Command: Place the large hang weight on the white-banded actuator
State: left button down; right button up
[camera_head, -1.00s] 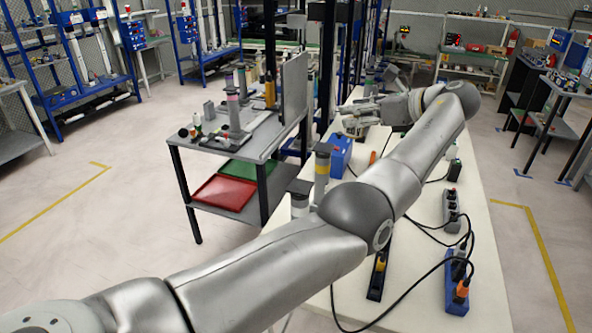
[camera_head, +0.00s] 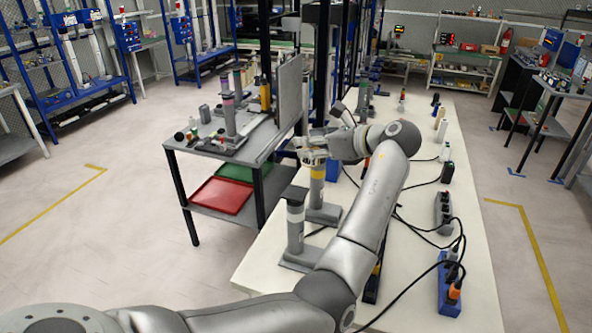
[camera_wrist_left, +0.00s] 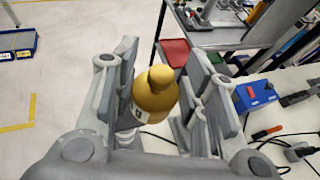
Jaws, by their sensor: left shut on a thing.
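The hang weight (camera_wrist_left: 155,95) is a gold bottle-like body with a round knob. In the left wrist view it sits between the fingers of my left gripper (camera_wrist_left: 160,90), which is shut on it. The white-banded actuator (camera_head: 296,228) is a grey upright cylinder with a dark top and a flat base, nearer to me on the white table. My gripper is beyond it and higher. My right gripper is not in view.
The white table (camera_head: 425,195) holds power strips (camera_head: 450,285) and black cables on its right side. A grey cart (camera_head: 188,152) with a pink-banded actuator (camera_head: 229,115) and an upright panel stands to the left. Red and green trays (camera_head: 220,195) lie on its lower shelf.

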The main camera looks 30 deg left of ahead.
pick_arm(q)
jog(key=s+a+f, duration=0.1)
jog(key=s+f+p, duration=0.1)
jog(key=f, duration=0.1)
jog(key=s+a+f, duration=0.1)
jog(key=shift+a+f, duration=0.3)
jog(key=shift+f+p, duration=0.3)
jog(key=shift+p, duration=0.05)
notch_tip(320, 180, down, 2)
jog(key=shift+f+p, duration=0.15)
jog(key=shift+p, duration=0.35)
jog(key=shift+f, duration=0.25)
jog(key=c, duration=1.3)
grip_release()
jog(key=shift+f, duration=0.1)
jog(key=o, duration=0.4)
jog(key=shift+s, duration=0.1)
jog(key=shift+o, duration=0.2)
